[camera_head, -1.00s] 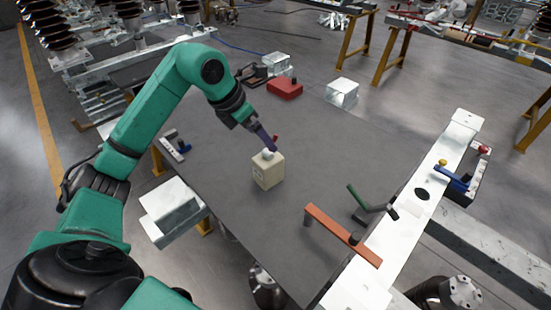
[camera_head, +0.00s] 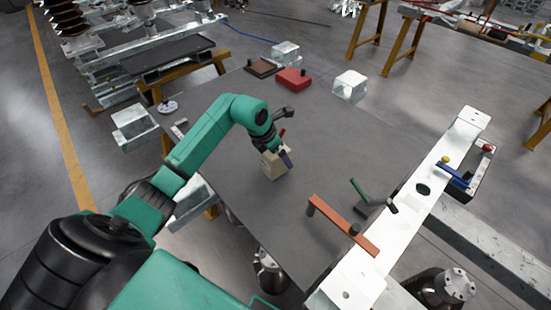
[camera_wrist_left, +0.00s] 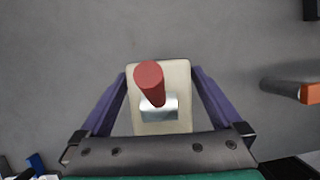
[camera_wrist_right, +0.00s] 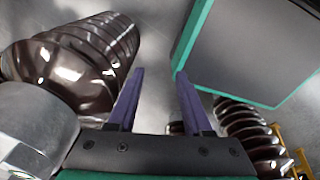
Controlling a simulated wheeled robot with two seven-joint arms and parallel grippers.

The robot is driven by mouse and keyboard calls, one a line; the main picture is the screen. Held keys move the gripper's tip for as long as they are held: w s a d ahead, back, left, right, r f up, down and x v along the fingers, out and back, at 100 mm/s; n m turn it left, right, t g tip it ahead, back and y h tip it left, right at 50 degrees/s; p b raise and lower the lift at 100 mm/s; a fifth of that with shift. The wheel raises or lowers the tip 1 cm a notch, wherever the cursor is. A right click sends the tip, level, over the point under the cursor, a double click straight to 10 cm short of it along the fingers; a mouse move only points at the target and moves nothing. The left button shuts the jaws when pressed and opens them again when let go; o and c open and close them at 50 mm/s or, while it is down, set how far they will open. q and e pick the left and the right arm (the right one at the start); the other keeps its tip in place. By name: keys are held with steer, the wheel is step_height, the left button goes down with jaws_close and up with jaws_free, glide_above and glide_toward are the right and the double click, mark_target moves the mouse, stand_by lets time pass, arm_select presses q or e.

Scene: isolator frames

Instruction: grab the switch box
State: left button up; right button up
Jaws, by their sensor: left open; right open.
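The switch box (camera_head: 273,168) is a small beige box that stands upright on the dark grey table top (camera_head: 235,150). In the left wrist view the box (camera_wrist_left: 160,122) has a silver plate and a red-tipped lever (camera_wrist_left: 150,76) that sticks up toward the camera. My left gripper (camera_head: 277,155) is low over the box; it also shows in the left wrist view (camera_wrist_left: 160,76). Its purple fingers are open, one on each side of the box, with narrow gaps visible. My right gripper (camera_wrist_right: 159,72) is open and empty, away from the table, and does not show in the head view.
An orange handle (camera_head: 342,226) and a green lever (camera_head: 362,193) stand right of the box, by a white beam (camera_head: 420,205). A red box (camera_head: 293,79) and a clear block (camera_head: 349,86) lie at the far side. Brown ribbed insulators (camera_wrist_right: 80,52) are near my right gripper.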

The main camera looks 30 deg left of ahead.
arm_select(q)
jaws_close()
steer(key=shift+r, duration=0.1)
